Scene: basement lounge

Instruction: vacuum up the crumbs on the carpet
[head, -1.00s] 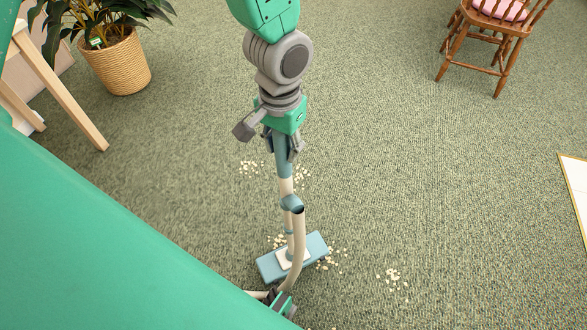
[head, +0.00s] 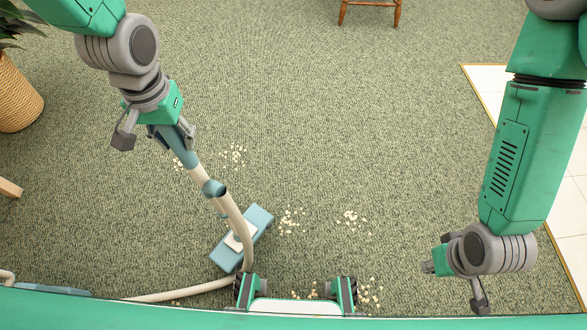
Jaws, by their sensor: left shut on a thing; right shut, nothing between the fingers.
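My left gripper (head: 172,137) is shut on the upper end of the vacuum wand (head: 203,182), a cream tube with blue-grey joints. The wand slants down to the blue-grey floor head (head: 258,221), which rests on the carpet. Pale crumbs lie in loose patches: beyond the head near the wand (head: 233,155), just right of the head (head: 290,222), further right (head: 352,221), and near the bottom edge (head: 370,292). My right gripper (head: 430,266) is shut and empty, above the carpet at the lower right; its fingers are mostly hidden.
A cream hose (head: 180,295) runs along the bottom left. A wooden chair (head: 370,6) stands at the top, a plant basket (head: 16,95) at the left edge. White tiles (head: 570,215) with a gold edge border the carpet at right.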

